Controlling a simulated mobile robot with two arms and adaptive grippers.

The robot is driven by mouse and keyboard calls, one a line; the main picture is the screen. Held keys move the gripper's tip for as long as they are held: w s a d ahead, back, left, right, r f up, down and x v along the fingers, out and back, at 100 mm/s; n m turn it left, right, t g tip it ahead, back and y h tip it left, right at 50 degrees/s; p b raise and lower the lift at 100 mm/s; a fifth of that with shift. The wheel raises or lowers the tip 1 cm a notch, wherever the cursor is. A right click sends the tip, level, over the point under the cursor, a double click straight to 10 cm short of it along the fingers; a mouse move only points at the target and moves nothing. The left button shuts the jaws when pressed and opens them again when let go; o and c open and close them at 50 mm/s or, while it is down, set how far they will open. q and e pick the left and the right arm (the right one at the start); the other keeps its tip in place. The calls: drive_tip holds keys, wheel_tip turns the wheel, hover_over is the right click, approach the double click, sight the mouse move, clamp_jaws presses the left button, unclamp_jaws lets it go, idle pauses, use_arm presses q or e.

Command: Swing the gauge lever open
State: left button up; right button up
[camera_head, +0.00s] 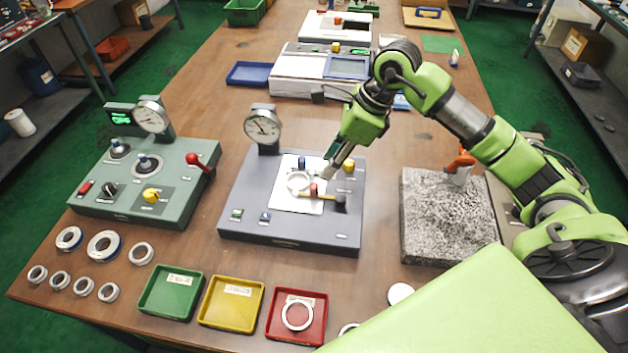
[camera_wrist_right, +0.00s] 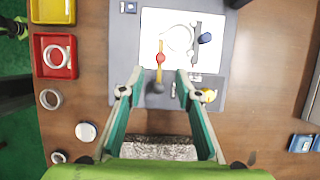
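The grey-blue gauge station (camera_head: 235,205) has a round dial (camera_head: 263,127) at its back and a white plate (camera_head: 288,203) on top. A pale ring (camera_head: 298,181) sits on the plate. Beside the ring lies a yellow lever bar (camera_head: 328,197) with a red cap and a dark knob (camera_head: 341,199). In the right wrist view the lever (camera_wrist_right: 161,47) and its dark knob (camera_wrist_right: 157,87) appear between my spread fingers. My right gripper (camera_head: 331,166) is open, above the station's right part; its height over the lever is unclear. My left gripper is not in view.
A green station (camera_head: 100,195) with a red-knobbed lever (camera_head: 195,160) stands left. Green (camera_head: 150,305), yellow (camera_head: 215,315) and red (camera_head: 275,328) trays lie in front. A granite block (camera_head: 440,215) stands right. Several loose rings lie front left.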

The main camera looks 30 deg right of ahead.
sight(314, 185)
drive_tip(key=p+x, duration=0.2)
drive_tip(key=x, duration=0.8)
drive_tip(key=shift+w, duration=0.1)
drive_tip(key=shift+c, duration=0.3)
drive_tip(key=shift+d, duration=0.1)
clamp_jaws()
